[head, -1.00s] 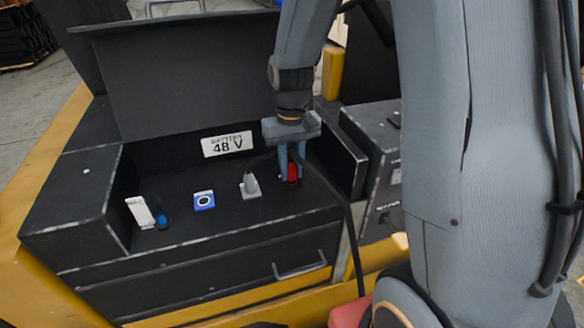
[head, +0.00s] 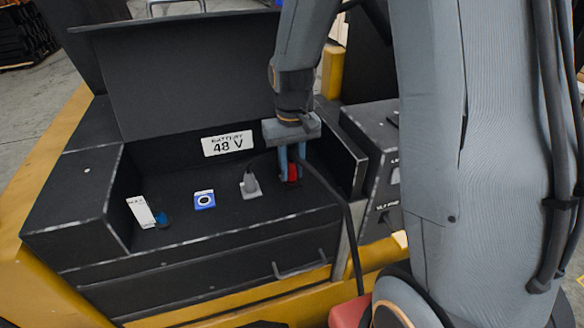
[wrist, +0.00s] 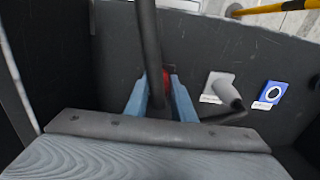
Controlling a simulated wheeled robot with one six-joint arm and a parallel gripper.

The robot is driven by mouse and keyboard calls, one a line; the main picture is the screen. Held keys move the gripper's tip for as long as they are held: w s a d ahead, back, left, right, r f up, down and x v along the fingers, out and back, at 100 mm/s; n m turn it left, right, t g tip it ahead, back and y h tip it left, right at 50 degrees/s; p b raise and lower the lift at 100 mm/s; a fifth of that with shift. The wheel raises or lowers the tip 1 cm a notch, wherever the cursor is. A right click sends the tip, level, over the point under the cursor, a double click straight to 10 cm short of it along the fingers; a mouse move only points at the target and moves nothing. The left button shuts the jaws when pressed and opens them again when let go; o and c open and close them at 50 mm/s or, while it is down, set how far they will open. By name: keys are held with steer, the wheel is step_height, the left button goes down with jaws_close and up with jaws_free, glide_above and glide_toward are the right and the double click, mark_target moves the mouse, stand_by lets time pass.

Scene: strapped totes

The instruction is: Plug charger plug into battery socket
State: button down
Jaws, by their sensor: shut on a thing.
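My gripper (head: 290,178) points down into the open black battery bay, with its blue fingers shut on a red plug (head: 293,173). The wrist view shows red (wrist: 166,77) between the fingertips, partly hidden by a thick black cable (wrist: 149,45). The plug is at the right end of the bay, low over a dark spot on its floor. The battery socket under it is hidden, so I cannot tell whether the plug is seated. The cable (head: 347,225) runs from the gripper down the front.
A grey plug (head: 250,182) with its own cable stands left of my gripper. A blue square socket (head: 204,199) and a white tag (head: 140,212) lie further left. The raised lid (head: 190,75) stands behind, and a black side wall (head: 340,155) is close on the right.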

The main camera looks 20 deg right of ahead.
mark_target(292, 156)
steer(key=shift+f, duration=0.35)
steer(key=c, duration=1.4)
jaws_free()
steer(key=shift+c, duration=0.2)
steer(key=shift+r+b, duration=1.25)
steer(key=shift+r, duration=2.7)
